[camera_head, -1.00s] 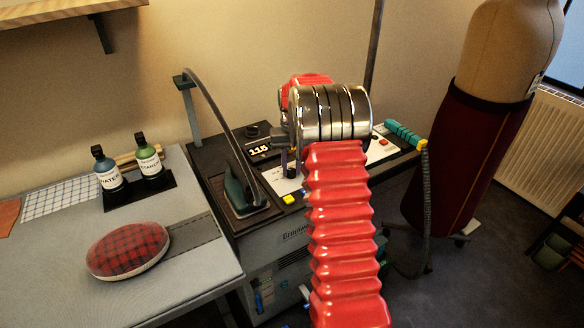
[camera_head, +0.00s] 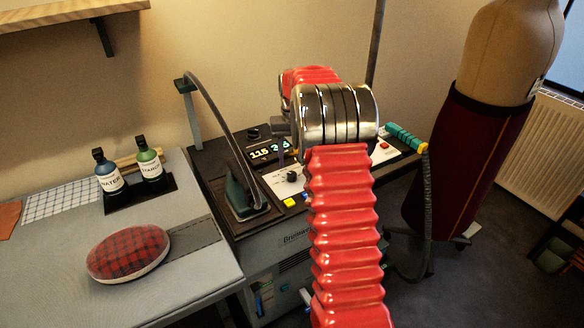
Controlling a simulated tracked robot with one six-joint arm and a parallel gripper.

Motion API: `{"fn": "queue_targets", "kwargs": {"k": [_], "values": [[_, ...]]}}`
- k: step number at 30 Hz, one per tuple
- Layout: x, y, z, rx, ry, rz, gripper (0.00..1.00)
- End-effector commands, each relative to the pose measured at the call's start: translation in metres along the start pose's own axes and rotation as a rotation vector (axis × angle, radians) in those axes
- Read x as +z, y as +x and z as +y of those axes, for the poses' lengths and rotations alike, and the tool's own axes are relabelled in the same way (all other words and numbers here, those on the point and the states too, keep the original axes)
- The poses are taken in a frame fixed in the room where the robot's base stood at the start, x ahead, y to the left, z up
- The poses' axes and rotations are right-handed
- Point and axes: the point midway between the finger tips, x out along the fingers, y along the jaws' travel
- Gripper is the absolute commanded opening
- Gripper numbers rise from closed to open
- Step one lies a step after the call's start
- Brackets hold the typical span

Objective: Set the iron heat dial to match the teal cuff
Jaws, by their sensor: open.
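The control panel on the ironing station (camera_head: 268,172) has a black knob (camera_head: 291,176) on its pale face and another dark knob (camera_head: 252,133) near the back. I cannot tell which is the heat dial. A display (camera_head: 262,152) reads 115 in white, with teal digits partly hidden beside it. The iron (camera_head: 243,196) rests on its pad, left of the panel. My gripper (camera_head: 282,150) is mostly hidden behind my arm; a part of it shows over the panel, above the black knob and apart from it. I see no garment cuff; a ribbed teal grip (camera_head: 404,138) lies at right.
Two bottles (camera_head: 149,162) and a plaid pressing cushion (camera_head: 128,252) stand on the left table. A dress form (camera_head: 505,60) stands at right. The iron's cable arches over the station.

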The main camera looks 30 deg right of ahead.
Motion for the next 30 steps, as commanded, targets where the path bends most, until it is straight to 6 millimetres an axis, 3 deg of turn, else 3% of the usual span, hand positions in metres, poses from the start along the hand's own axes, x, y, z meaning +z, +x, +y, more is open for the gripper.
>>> {"fn": "queue_targets", "kwargs": {"k": [9, 15, 30], "values": [[-0.001, -0.057, 0.0, 0.0, 0.0, 0.003, 0.43], [-0.001, -0.08, 0.0, 0.0, 0.0, 0.002, 0.43], [0.0, -0.086, 0.0, 0.0, 0.0, 0.0, 0.43]]}}
